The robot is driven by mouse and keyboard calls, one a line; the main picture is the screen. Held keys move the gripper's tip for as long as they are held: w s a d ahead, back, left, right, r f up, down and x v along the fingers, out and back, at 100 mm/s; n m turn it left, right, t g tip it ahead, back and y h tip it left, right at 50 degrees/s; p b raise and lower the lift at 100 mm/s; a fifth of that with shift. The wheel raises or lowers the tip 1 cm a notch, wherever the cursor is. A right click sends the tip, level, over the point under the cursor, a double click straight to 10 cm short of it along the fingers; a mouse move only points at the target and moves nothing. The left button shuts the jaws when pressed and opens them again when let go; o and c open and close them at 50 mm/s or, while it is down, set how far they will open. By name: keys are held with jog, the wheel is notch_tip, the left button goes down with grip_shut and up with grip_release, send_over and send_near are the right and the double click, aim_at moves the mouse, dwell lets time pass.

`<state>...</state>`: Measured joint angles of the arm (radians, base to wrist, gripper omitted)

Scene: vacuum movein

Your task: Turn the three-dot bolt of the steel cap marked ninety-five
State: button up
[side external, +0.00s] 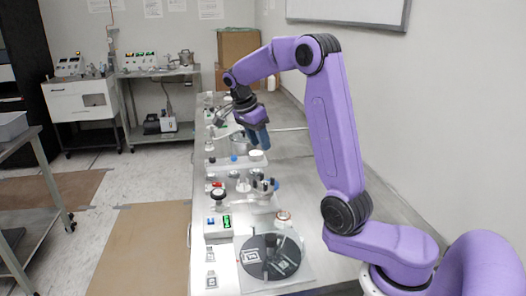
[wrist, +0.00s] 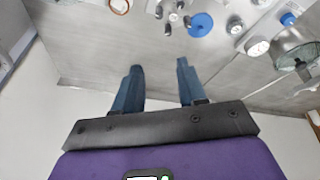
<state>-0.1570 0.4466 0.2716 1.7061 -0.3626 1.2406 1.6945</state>
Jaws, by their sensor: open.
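My gripper (side external: 257,137) hangs over the far part of the steel bench in the side view. In the wrist view my gripper (wrist: 157,70) shows two blue fingers apart with nothing between them. Small steel-coloured fittings (wrist: 173,17) lie at the top of the wrist view, beyond the fingertips, beside a blue disc (wrist: 199,24). I cannot tell which piece is the steel cap marked ninety-five. No number or three-dot bolt is readable in either view.
A glass vessel (wrist: 293,45) stands at the right of the wrist view.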

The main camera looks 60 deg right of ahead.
jog(key=s+d+f+m+y, duration=0.2)
jog(key=s+d+f+y, duration=0.5)
jog(key=s+f+y, duration=0.15)
jog(key=m+t+y, duration=0.4)
jog(key=t+y, duration=0.1)
jog(key=t, duration=0.6)
send_near(272, 181)
jog(key=shift+h, duration=0.25)
jog(key=x, duration=0.8)
jog(key=shift+w+r, duration=0.2)
jog(key=shift+r, duration=0.1)
jog(key=shift+c, duration=0.3)
jog(key=shift+d, duration=0.1)
grip_shut()
